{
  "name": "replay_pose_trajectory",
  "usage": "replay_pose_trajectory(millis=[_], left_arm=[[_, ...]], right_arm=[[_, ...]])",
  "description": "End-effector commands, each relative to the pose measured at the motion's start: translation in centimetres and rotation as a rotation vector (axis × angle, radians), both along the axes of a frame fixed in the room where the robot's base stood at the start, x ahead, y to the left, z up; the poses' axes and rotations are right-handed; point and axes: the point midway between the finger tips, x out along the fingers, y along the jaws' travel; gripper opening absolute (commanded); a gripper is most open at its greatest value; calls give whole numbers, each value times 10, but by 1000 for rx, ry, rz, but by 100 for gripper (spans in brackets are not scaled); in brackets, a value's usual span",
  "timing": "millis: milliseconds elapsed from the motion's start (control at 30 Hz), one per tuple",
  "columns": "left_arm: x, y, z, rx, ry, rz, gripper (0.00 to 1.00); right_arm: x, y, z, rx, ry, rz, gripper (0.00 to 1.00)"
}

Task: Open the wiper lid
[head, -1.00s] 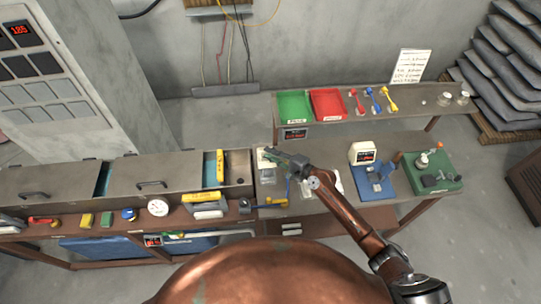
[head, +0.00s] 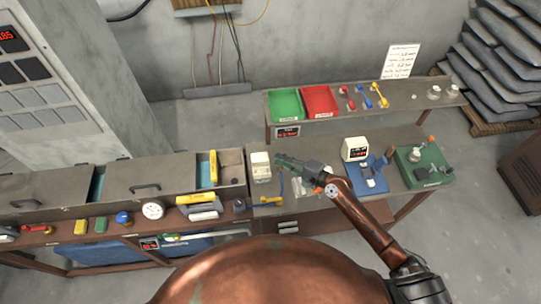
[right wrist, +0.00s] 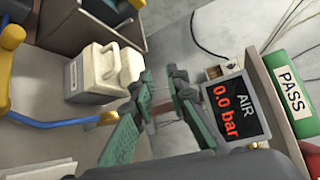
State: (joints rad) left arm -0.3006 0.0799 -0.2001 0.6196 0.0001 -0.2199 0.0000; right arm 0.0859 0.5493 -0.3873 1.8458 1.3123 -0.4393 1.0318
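My right gripper (head: 284,160) is over the workbench, just right of a cream canister (head: 260,167). In the right wrist view the gripper (right wrist: 160,84) has its two green fingers apart with nothing between them. The canister (right wrist: 100,72), with a handle and a label, stands beside the left finger, apparently untouched. No part is clearly marked as the wiper. A grey block with a yellow top bar (head: 198,200) on the front ledge may be the wiper with its lid down, but I cannot be sure. My left gripper is not in view.
Tank covers with black handles (head: 145,188) lie at left. An AIR display (right wrist: 236,108) reading 0.0 bar and a green PASS tray (right wrist: 290,90) are near the right gripper. A blue fixture (head: 370,180) and a green fixture (head: 422,168) stand at right.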

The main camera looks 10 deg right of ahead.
Motion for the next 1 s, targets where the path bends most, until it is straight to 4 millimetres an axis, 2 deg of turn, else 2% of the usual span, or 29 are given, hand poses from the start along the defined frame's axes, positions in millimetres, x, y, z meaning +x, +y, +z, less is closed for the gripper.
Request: replay_pose_trajectory(millis=[133, 333, 867, 967, 1000], left_arm=[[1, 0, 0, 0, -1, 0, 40], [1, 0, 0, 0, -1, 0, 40], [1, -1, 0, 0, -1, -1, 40], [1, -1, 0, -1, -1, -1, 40], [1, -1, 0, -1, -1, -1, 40]], right_arm=[[-16, -15, 3, -2, 2, 2, 14], [-23, -22, 6, 1, 3, 2, 14], [-24, -21, 5, -4, 2, 4, 14], [-36, -17, -1, -55, -19, 31, 14], [-45, -13, -6, -102, -37, 53, 14]])
